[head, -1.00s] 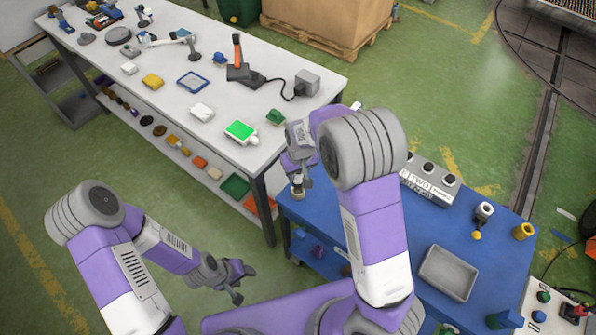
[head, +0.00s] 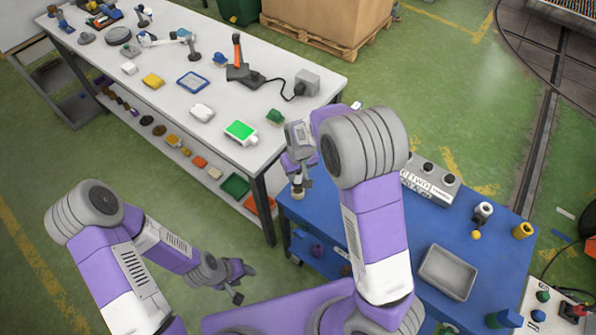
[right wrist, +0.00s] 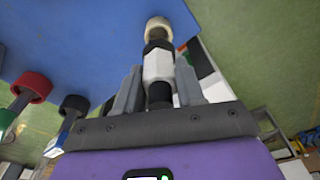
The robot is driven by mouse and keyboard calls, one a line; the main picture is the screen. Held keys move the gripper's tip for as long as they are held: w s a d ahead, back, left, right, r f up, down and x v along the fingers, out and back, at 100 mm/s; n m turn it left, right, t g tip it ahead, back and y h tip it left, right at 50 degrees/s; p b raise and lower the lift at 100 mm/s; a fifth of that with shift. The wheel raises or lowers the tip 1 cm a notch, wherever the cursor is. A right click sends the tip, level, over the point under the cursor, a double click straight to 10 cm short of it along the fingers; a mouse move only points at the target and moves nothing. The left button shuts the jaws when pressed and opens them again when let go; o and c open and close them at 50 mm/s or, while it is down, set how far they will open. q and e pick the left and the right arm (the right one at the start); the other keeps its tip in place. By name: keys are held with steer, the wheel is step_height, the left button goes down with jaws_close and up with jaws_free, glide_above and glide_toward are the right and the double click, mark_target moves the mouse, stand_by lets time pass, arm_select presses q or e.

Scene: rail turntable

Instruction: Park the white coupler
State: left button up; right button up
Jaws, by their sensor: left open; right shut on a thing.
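The white coupler (right wrist: 157,66) has a white body with black bands and a cream ring at its far end. It also shows small in the head view (head: 298,193), over the far left corner of the blue table (head: 400,240). My right gripper (right wrist: 160,88) is shut on it, one finger on each side. I cannot tell whether the ring touches the tabletop. My left gripper (head: 240,282) is open and empty, low over the floor left of the blue table.
A white workbench (head: 165,105) with many small items is behind left. Red-ringed (right wrist: 30,86) and black-ringed (right wrist: 74,106) parts show in the wrist view.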

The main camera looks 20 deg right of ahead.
mark_target(299, 174)
steer(key=shift+f+b, duration=1.5)
steer(key=shift+f, duration=0.65)
steer(key=o, duration=1.2)
steer(key=shift+o, duration=0.2)
steer(key=shift+r, duration=0.1)
steer(key=r, duration=0.5)
steer(key=s+r+p, duration=0.1)
steer(key=r, duration=0.1)
steer(key=shift+r, duration=0.15)
steer(key=shift+w, duration=0.1)
